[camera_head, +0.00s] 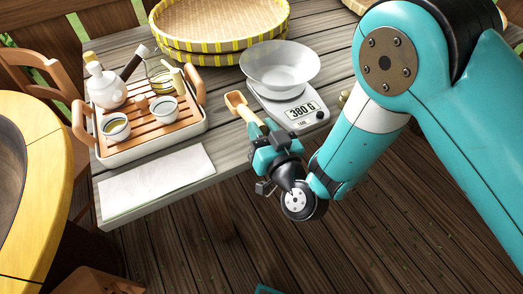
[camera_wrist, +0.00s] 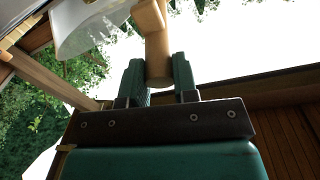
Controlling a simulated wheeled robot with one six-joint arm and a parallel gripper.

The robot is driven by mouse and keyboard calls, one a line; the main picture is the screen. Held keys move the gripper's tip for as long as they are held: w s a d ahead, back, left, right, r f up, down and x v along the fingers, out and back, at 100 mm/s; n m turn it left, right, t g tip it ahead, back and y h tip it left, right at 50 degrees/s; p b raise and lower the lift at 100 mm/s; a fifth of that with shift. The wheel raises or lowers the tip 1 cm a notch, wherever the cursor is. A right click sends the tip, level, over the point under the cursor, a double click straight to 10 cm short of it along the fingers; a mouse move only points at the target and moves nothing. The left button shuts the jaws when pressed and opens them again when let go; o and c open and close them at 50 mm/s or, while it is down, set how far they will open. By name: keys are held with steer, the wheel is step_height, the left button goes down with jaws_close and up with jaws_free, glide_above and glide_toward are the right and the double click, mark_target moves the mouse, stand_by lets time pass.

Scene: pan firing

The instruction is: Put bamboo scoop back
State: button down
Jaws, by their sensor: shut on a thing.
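The bamboo scoop (camera_head: 240,104) is light brown, and its wide end points up and away to the left in the head view. My gripper (camera_head: 268,137) is shut on its handle near the table's front edge, left of and in front of the scale. In the wrist view, the scoop's handle (camera_wrist: 157,55) stands between the two dark green fingers of my gripper (camera_wrist: 159,82).
A kitchen scale (camera_head: 300,111) reading 380 G bears a clear bowl (camera_head: 279,68). A slatted tea tray (camera_head: 150,143) holds a white teapot (camera_head: 104,87) and cups. A white cloth (camera_head: 157,182) lies flat at the front. Woven baskets (camera_head: 214,45) stand behind. A yellow-rimmed round pan (camera_head: 62,170) is at left.

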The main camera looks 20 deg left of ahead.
steer(key=shift+f, duration=2.85)
steer(key=shift+f+b, duration=0.2)
steer(key=shift+b, duration=0.15)
steer(key=c, duration=0.9)
jaws_free()
steer(key=shift+r, duration=0.1)
steer(key=shift+r, duration=0.1)
steer(key=b+v, duration=0.9)
steer(key=v, duration=0.3)
steer(key=shift+d+b, duration=0.1)
steer(key=shift+b, duration=0.2)
